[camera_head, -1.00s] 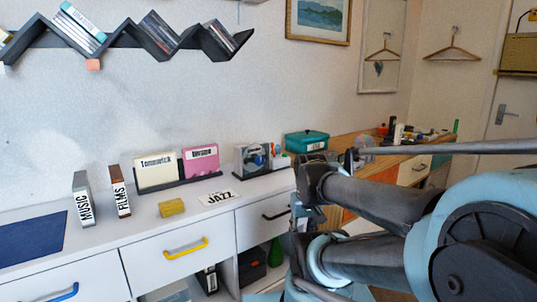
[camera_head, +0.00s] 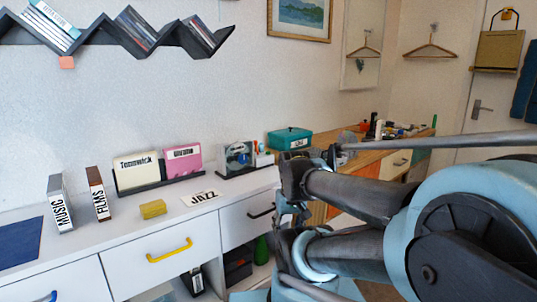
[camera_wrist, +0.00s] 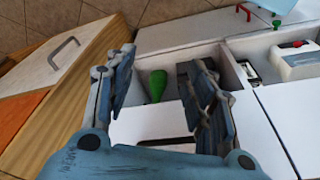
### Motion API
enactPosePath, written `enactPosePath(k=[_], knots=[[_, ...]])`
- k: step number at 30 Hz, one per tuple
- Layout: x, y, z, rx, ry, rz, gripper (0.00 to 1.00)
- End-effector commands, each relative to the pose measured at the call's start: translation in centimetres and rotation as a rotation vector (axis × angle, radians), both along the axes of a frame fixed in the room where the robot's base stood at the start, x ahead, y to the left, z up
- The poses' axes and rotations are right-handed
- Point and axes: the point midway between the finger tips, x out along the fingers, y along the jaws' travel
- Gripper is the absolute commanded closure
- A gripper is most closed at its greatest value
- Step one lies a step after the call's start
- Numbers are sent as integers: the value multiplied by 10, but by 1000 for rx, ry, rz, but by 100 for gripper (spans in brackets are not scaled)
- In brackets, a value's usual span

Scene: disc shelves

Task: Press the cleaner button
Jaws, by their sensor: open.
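In the wrist view, a white device (camera_wrist: 302,62) with a small red part (camera_wrist: 298,43) on it sits in an open compartment at the right. It may be the cleaner and its button, but no label is readable. My gripper (camera_wrist: 158,78) is open and empty, with its fingers spread and the device to the right of them. A green bottle-like object (camera_wrist: 157,85) shows beyond the gap between the fingers. In the head view, my arm hides much of the gripper. A pale object (camera_head: 160,293) shows only partly in a lower compartment there.
A white cabinet (camera_head: 205,228) with drawers and open compartments runs along the wall. The yellow handle (camera_head: 170,250) sticks out. A dark box (camera_head: 238,264) stands in a compartment. A wooden cabinet (camera_wrist: 75,60) stands left of the fingers in the wrist view.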

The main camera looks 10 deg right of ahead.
Motion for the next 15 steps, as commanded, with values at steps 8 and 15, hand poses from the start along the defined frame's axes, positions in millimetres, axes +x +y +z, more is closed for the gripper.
enactPosePath(k=[8,15], knots=[[0,0,0,0,0,0,100],[0,0,0,0,0,0,100]])
